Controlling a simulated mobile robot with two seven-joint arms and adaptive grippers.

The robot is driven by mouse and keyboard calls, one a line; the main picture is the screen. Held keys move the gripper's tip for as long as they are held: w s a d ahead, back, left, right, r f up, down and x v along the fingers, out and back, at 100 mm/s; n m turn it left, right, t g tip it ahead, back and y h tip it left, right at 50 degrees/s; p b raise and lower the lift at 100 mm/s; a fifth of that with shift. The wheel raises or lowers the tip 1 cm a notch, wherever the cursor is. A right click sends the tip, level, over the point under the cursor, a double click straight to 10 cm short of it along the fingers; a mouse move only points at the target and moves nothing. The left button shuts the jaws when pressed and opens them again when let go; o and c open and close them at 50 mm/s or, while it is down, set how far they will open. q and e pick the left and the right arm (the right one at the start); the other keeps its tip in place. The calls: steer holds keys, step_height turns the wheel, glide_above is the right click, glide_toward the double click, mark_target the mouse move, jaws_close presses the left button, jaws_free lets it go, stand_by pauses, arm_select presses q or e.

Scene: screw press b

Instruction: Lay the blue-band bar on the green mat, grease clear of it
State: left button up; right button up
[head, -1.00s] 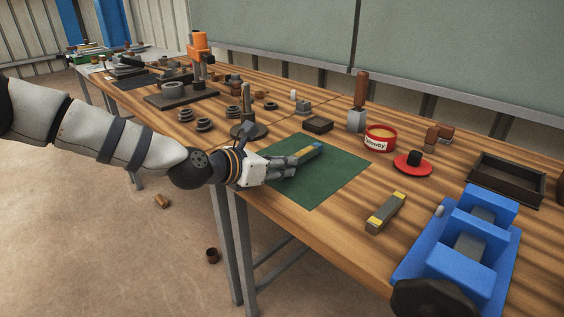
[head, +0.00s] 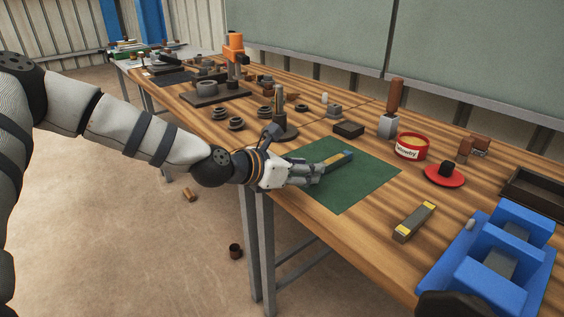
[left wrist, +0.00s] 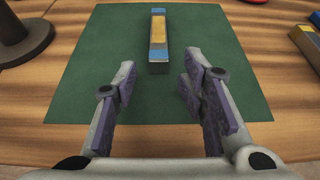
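The blue-band bar (head: 338,160) lies flat on the green mat (head: 350,190). In the left wrist view the bar (left wrist: 158,38) has blue bands at both ends. A yellowish layer covers the middle of its upward face, away from the mat (left wrist: 90,50); whether this is grease I cannot tell. My left gripper (head: 319,171) is low over the mat at the bar's near end. In its wrist view the fingers (left wrist: 158,75) are wide apart and empty, with the bar just beyond the fingertips.
A yellow-band bar (head: 414,221) lies on the bench right of the mat. A round dark base with a post (head: 283,131) stands behind my wrist.

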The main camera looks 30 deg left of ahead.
arm_select(q)
steer(key=s+r, duration=0.1)
steer(key=s+a+r+p, duration=0.1)
steer(key=s+r, duration=0.1)
steer(key=s+a+r, duration=0.1)
steer(key=shift+s+r+p, duration=0.25)
steer(key=shift+s+p, duration=0.1)
steer(key=s+d+f+m+g+y, duration=0.25)
steer(key=s+f+m+g, duration=0.25)
steer(key=s+f+m, duration=0.75)
steer(key=s+d+f+m+g+y, duration=0.1)
steer(key=s+d+f+m+g, duration=0.2)
steer(key=s+f+m+g, duration=0.8)
steer(key=s+f+m+t, duration=0.1)
steer(key=s+m, duration=0.3)
steer(key=s, duration=0.4)
steer(key=s+f+m+t+y, duration=0.1)
steer(key=s+f+m, duration=0.3)
steer(key=s, duration=0.5)
steer(key=shift+s+a+f, duration=0.15)
steer(key=shift+a+f, duration=0.1)
steer(key=shift+f, duration=0.1)
arm_select(e)
steer(key=shift+t, duration=0.7)
steer(key=w+r, duration=0.2)
steer(key=w, duration=0.1)
steer(key=shift+r, duration=0.4)
